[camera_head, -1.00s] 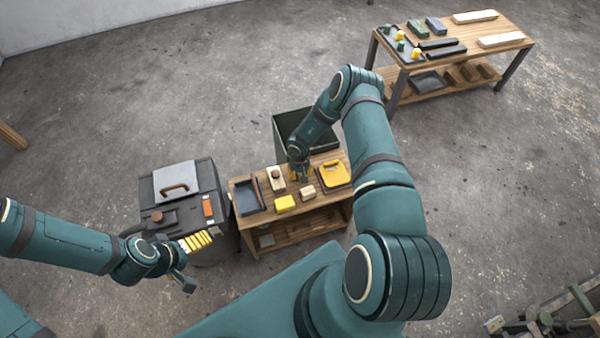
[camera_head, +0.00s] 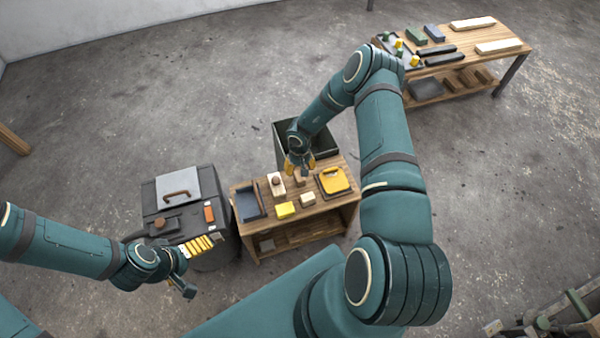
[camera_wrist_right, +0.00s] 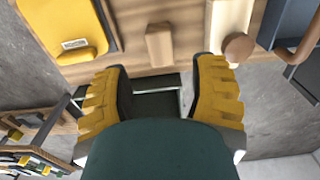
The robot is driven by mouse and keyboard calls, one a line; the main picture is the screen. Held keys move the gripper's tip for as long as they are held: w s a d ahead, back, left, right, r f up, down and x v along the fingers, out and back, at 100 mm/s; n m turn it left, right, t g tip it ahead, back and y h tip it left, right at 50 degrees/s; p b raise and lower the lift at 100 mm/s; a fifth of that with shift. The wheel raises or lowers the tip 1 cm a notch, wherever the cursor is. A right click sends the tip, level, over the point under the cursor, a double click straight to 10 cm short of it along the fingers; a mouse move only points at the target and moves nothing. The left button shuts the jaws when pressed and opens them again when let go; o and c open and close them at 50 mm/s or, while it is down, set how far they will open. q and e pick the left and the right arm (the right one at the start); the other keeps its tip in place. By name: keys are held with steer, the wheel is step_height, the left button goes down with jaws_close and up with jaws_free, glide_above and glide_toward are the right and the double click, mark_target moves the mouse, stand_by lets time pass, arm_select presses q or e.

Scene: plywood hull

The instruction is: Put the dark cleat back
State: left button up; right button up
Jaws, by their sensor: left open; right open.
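A small brown wood block (camera_head: 299,181), which I take for the dark cleat, stands on the near bench (camera_head: 300,220) at its far edge. It also shows in the right wrist view (camera_wrist_right: 160,45), apart from the fingers. My right gripper (camera_head: 300,166) is open, with yellow finger pads, just beyond that block. In its wrist view the fingers (camera_wrist_right: 158,98) have no object held between them. My left gripper (camera_head: 183,278) is open and empty at lower left, in front of the dark box. A paler block (camera_head: 308,199) lies nearer me on the bench.
The bench also holds a dark tray (camera_head: 248,201), a knobbed wood block (camera_head: 277,186), a yellow block (camera_head: 286,210) and a yellow case (camera_head: 335,181). A dark bin (camera_head: 325,145) stands behind it. A dark box (camera_head: 185,190) stands left. A far bench (camera_head: 505,57) holds several parts.

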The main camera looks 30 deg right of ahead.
mark_target(300, 177)
steer(key=s+a+r+t, duration=0.3)
steer(key=s+a+r, duration=0.2)
steer(key=a+r, duration=0.6)
steer(key=s+a+r+n+g+y, duration=0.1)
steer(key=s+a+r+y, duration=0.2)
steer(key=s+a, duration=0.8)
step_height(300, 177, up, 2)
steer(key=shift+s+r+y+p, duration=0.1)
steer(key=shift+s+y+p, duration=0.2)
steer(key=shift+s+y, duration=0.15)
